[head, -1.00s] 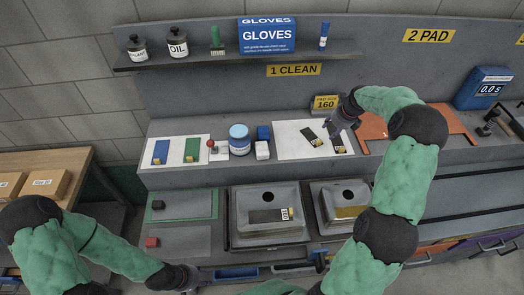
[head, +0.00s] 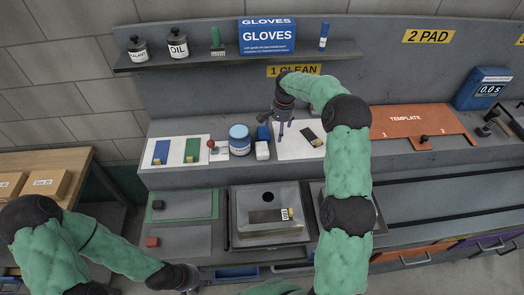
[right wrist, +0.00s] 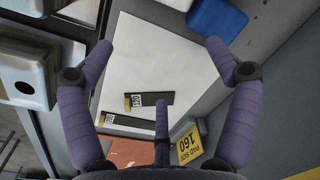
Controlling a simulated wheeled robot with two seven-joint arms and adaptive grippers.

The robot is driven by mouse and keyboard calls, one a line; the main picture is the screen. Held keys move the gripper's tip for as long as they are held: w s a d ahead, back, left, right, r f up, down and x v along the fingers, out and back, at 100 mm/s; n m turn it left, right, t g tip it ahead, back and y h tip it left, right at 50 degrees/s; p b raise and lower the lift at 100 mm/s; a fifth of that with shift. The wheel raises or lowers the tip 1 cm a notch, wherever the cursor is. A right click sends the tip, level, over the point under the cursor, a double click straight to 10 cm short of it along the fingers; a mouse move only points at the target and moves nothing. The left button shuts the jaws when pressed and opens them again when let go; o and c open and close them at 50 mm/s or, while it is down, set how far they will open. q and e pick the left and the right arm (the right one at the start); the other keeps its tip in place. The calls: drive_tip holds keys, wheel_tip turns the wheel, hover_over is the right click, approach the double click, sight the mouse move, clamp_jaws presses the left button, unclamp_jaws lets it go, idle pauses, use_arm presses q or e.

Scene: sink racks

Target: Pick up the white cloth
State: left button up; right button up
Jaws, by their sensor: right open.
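The white cloth (head: 262,150) looks like a small folded white block on the back ledge, in front of a blue block (head: 263,132). In the right wrist view, a white piece that looks like the cloth (right wrist: 178,4) shows at the top edge, partly cut off, beside the blue block (right wrist: 216,18). My right gripper (head: 281,137) is open and empty above the left part of the white mat (head: 290,152), just right of the cloth. Its spread fingers (right wrist: 160,45) also show in the wrist view. My left gripper (head: 188,280) is low at the front, its jaws unclear.
A blue-lidded tub (head: 239,140) and a red-knobbed item (head: 211,146) stand left of the cloth. Dark labelled strips (right wrist: 150,100) lie on the mat. A yellow pad sign (right wrist: 189,143) and orange template (head: 405,121) are to the right. A sink tray (head: 268,193) lies in front.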

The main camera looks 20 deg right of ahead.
sight(264, 148)
drive_tip(key=a+f+n, duration=0.1)
drive_tip(key=a+n, duration=0.1)
drive_tip(key=w+a+f+n, duration=0.1)
drive_tip(key=f+n, duration=0.1)
drive_tip(key=n, duration=0.1)
drive_tip(key=a+f+n, duration=0.2)
drive_tip(key=shift+w+a+f+g+h, duration=0.15)
drive_tip(key=shift+a+f+g+h, duration=0.15)
drive_tip(key=shift+g, duration=0.1)
drive_tip(key=f, duration=0.2)
drive_tip(key=s+f+p, duration=0.1)
drive_tip(key=f, duration=0.2)
drive_tip(key=shift+a+f, duration=0.1)
drive_tip(key=shift+f, duration=0.15)
drive_tip(key=shift+w, duration=0.1)
drive_tip(key=shift+c, duration=0.2)
drive_tip(key=c, duration=0.5)
